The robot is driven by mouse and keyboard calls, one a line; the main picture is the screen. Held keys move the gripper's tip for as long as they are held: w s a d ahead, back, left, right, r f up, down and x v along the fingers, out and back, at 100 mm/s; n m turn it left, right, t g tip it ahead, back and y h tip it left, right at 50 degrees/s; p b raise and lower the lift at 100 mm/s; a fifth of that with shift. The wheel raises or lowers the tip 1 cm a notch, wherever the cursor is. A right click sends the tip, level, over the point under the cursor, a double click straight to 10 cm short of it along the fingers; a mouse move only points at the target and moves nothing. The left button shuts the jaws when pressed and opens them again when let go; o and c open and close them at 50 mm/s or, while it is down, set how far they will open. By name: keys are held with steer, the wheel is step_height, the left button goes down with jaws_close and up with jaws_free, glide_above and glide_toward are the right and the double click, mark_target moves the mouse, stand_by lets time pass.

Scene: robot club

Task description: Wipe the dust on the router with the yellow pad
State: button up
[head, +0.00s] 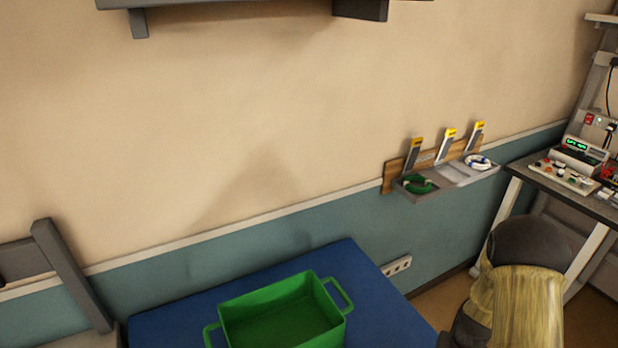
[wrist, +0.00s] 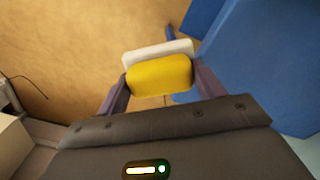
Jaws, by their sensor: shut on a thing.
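The yellow pad (wrist: 160,75) shows in the wrist view, with a pale white layer (wrist: 150,52) along its far side. My gripper (wrist: 162,78) is shut on the pad, with one finger at each side of it. The pad is held out in front of the gripper, over what looks like brown floor. I cannot make out the router or its dust in either view. Neither the pad nor my gripper's fingers can be made out in the head view.
A green crate (head: 235,303) with two handles stands on a blue surface (head: 170,318). A wall rack (head: 428,192) holds coils in trays. A workbench (head: 565,187) with electronics stands at right. In the wrist view, blue surfaces (wrist: 245,55) lie right of the pad; brown floor (wrist: 70,50) is left.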

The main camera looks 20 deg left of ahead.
step_height(320, 180, down, 8)
steer(key=d+b, duration=0.1)
steer(key=b, duration=0.4)
steer(key=shift+r+n, duration=0.15)
steer(key=shift+n, duration=0.15)
